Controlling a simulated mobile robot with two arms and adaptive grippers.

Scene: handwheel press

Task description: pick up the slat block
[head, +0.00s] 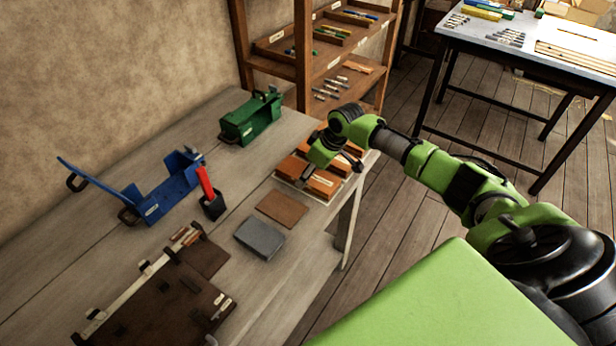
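Several orange-brown wooden blocks (323,186) lie on a pale tray (318,199) at the right end of the workbench. I cannot tell which of them is the slat block. My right gripper (328,172) points down over these blocks, at the end of the green arm that comes in from the right. It hides part of the blocks. Its fingers are small and dark here, and I cannot see whether they are open, shut or touching a block. My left gripper is not in view.
On the workbench (100,200) are a green box-like fixture (250,121), a blue one with a raised lever (170,190), a red-handled tool (207,187), a brown plate (281,208), a grey block (259,238) and a dark board (160,305). Shelves (300,65) stand behind.

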